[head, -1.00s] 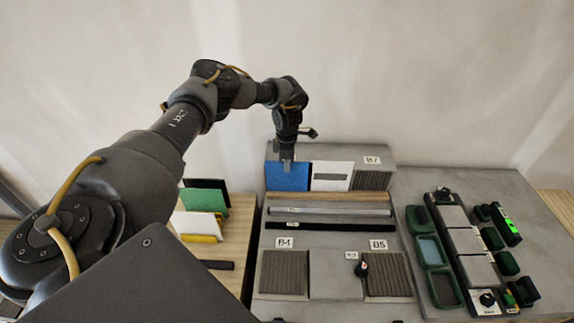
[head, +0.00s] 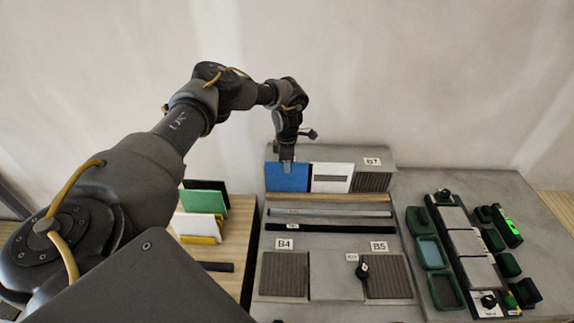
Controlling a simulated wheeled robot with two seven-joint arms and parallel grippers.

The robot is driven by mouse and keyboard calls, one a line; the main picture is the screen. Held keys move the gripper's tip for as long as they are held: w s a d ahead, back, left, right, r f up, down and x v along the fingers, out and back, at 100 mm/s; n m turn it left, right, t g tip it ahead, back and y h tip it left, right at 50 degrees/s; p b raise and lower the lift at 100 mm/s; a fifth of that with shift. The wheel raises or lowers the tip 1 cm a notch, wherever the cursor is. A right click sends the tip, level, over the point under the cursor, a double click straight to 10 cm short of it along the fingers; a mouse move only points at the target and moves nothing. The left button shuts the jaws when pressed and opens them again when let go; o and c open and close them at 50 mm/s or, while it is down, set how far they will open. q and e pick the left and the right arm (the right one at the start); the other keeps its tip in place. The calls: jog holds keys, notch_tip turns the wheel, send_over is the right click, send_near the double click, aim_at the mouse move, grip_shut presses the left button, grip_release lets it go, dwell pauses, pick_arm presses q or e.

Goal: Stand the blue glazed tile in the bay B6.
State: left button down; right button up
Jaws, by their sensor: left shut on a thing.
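The blue glazed tile (head: 287,179) stands upright at the left end of the raised back row of the grey bench. My left gripper (head: 287,160) is above it, shut on its top edge. A white tile with a grey bar (head: 331,177) stands just right of it. The blue tile covers the bay behind it, and no B6 label shows; the label B7 (head: 372,161) is at the right of that row. My right gripper is not in view.
Bays B4 (head: 284,274) and B5 (head: 387,277) have ribbed faces at the front; a small dark knob (head: 362,269) stands by B5. Green, white and yellow tiles (head: 202,210) stand in a rack at left. Green trays (head: 433,253) and a dark panel with several blocks lie at right.

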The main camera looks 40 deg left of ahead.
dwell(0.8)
pick_arm(q)
jog(key=c, duration=1.5)
grip_release()
jog(key=shift+r+p, duration=1.75)
jog(key=shift+r, duration=1.2)
